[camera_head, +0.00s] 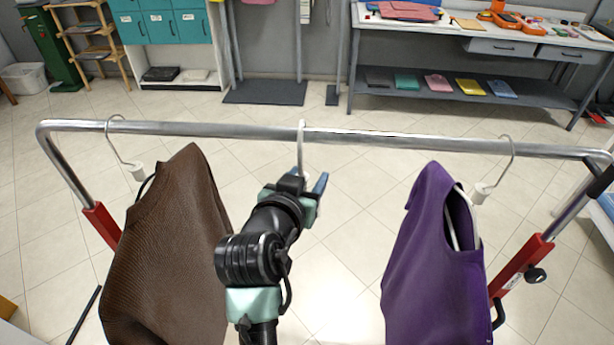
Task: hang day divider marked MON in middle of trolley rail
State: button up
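A thin white hook-like piece (301,147), seen nearly edge-on, is at the middle of the trolley rail (400,143). It looks like the day divider, with its top at the rail and its lower end by my gripper. No MON marking is readable. My gripper (304,181) is just below the rail, at the divider's lower end, with a blue finger to its right. Whether the fingers touch or grip it cannot be told, nor whether the divider's weight rests on the rail.
A brown garment (170,250) hangs from the rail on the left and a purple garment (432,265) on the right. The rail is bare between each garment and the divider. Red-sleeved trolley posts stand at both ends. A workbench (480,40) stands behind.

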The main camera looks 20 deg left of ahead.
jog(key=b+v, duration=0.2)
jog(key=v, duration=1.1)
jog(key=shift+b, duration=0.4)
jog(key=shift+s, duration=0.1)
jog(key=s+d+p, duration=0.4)
jog(key=s+p, duration=0.9)
jog(key=s, duration=0.2)
jog(key=shift+d+p, duration=0.15)
jog(key=shift+p, duration=0.25)
dwell(0.5)
